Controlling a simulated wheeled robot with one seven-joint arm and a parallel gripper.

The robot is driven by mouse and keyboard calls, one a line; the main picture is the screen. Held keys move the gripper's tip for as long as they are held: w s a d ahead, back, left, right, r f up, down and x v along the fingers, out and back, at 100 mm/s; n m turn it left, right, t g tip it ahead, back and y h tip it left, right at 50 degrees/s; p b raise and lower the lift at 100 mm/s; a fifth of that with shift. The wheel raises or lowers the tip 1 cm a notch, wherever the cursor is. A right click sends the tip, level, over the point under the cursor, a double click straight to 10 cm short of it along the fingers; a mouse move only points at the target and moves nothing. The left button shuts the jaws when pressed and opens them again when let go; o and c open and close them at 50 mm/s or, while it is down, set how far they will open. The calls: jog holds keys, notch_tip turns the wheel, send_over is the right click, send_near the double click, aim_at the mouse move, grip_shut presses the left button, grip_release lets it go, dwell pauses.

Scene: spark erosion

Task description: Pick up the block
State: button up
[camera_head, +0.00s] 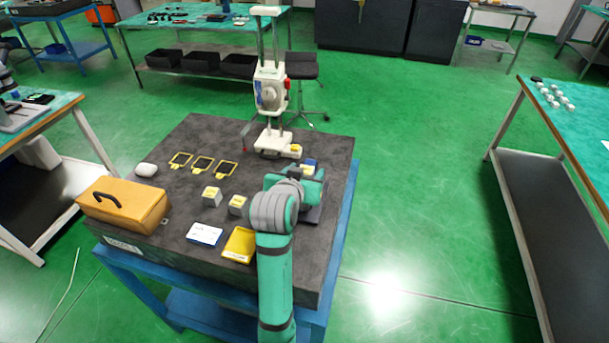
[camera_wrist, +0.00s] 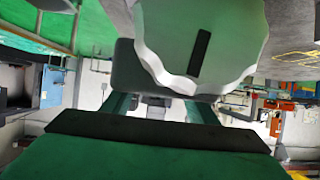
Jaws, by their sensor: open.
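Two small pale grey blocks with yellow tops stand on the dark stone table: one block (camera_head: 212,197) and, to its right, another block (camera_head: 238,205). A third small yellow-topped piece (camera_head: 295,149) sits on the base of the white height stand. Which one is the task's block, I cannot tell. My gripper (camera_head: 309,181) is over the table's right part, to the right of both blocks and in front of the stand. It is open; its fingertips are largely hidden by my wrist. In the wrist view neither block is recognisable; a large pale rounded shape fills the upper middle.
The white stand (camera_head: 270,90) rises behind my gripper. Three yellow-black frames (camera_head: 203,164), a white mouse-like object (camera_head: 147,170), an orange case (camera_head: 124,204), a white-blue card (camera_head: 204,235) and a yellow tray (camera_head: 240,245) occupy the table (camera_head: 185,137). Floor to the right is clear.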

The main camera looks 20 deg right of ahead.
grip_shut()
jog(key=shift+r, duration=0.1)
